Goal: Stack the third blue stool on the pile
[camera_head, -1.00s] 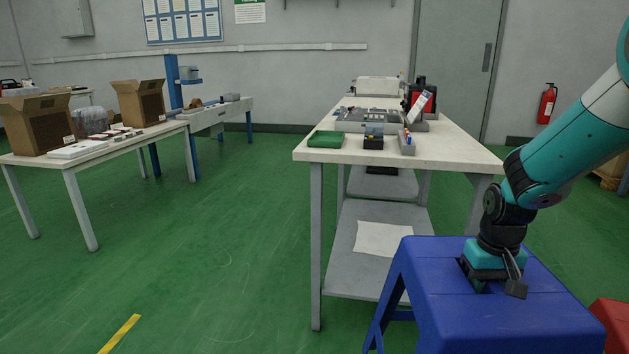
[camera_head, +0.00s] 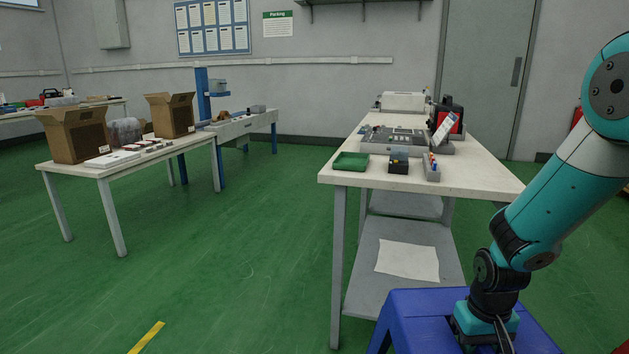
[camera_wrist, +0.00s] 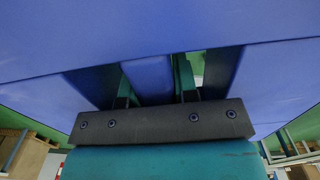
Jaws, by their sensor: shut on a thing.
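A blue stool (camera_head: 425,315) fills the lower right of the head view, cut off by the bottom edge. My gripper (camera_head: 487,346) comes down onto its top from above. In the wrist view my gripper (camera_wrist: 157,85) has its fingers in two slots of the blue stool top (camera_wrist: 80,35). It is shut on the blue strip between the slots. The stool's legs and feet are mostly hidden or out of frame, so I cannot tell whether it is lifted. No pile of blue stools shows in either view.
A white workbench (camera_head: 340,179) with a lower shelf (camera_head: 370,290) stands just behind the stool. A table (camera_head: 105,172) with cardboard boxes (camera_head: 77,135) is at the left. Green floor between them is clear. A sliver of something red (camera_head: 623,348) shows at the lower right corner.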

